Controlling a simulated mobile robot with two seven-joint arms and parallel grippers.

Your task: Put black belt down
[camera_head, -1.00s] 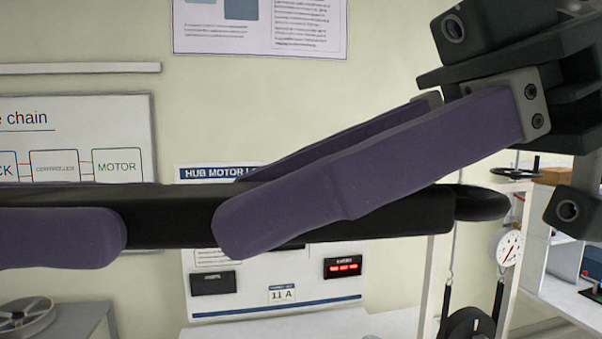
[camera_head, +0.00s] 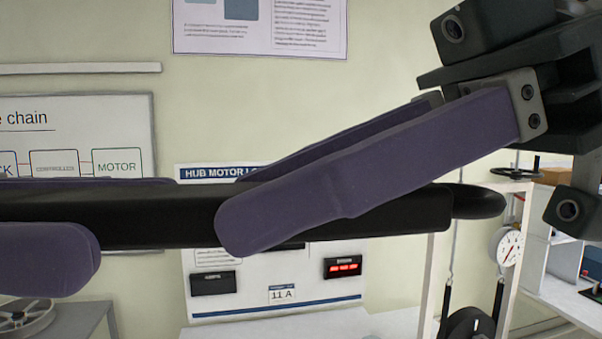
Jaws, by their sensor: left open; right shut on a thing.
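The black belt (camera_head: 400,222) is a long dark bar that runs level across the head view from the left edge to a rounded end at the right. My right gripper (camera_head: 235,215) comes in from the upper right, and its two purple fingers are shut on the belt, one in front and one behind. My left gripper (camera_head: 70,225) is at the left edge, with one purple finger in front of the belt and a strip of the other behind it. It is open around the belt. The belt's left end is out of view.
A white bench (camera_head: 330,325) stands below, in front of a wall panel (camera_head: 275,290) with a red display. A wheel (camera_head: 22,315) lies on a grey table at lower left. A white frame with a dial (camera_head: 509,247) and shelves stand at the right.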

